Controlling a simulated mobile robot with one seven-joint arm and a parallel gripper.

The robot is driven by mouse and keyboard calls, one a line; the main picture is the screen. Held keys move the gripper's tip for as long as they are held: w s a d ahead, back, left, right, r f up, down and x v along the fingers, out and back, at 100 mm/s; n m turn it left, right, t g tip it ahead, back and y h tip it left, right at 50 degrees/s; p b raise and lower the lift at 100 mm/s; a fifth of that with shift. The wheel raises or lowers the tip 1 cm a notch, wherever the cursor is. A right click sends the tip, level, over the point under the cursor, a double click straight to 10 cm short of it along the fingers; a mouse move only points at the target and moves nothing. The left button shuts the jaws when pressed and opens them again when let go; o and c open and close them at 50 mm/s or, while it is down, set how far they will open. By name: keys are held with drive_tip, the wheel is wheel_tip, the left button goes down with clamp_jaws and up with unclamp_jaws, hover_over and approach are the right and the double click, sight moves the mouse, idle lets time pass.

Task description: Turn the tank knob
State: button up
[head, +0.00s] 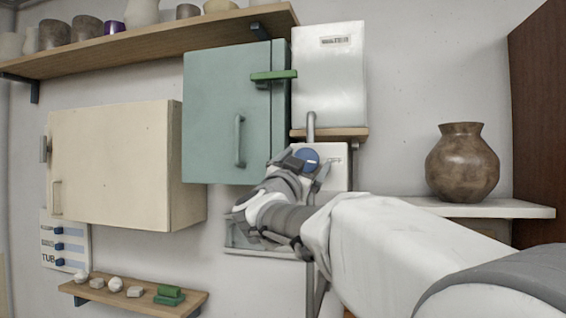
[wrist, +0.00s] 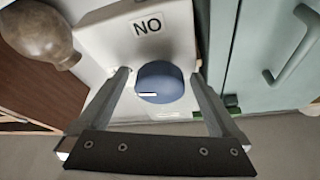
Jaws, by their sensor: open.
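The blue round tank knob (head: 306,158) is on the front of a white panel in the head view. A short white mark shows on its right part. In the wrist view my gripper (wrist: 158,76) is open, one finger on each side of the knob with a visible gap. I cannot tell how far the fingertips reach along the knob's depth.
A label reading "NO" in the wrist view (wrist: 148,25) is on the panel. A teal cabinet (head: 215,110) stands close left of the panel. A grey pipe (head: 311,125) is above the knob. A brown vase (head: 462,165) stands on a shelf (head: 500,209) to the right.

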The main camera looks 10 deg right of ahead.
drive_tip(key=b+v, duration=0.4)
drive_tip(key=v, duration=1.3)
drive_tip(key=shift+s, duration=0.2)
drive_tip(key=shift+f, duration=0.1)
idle(6.0)
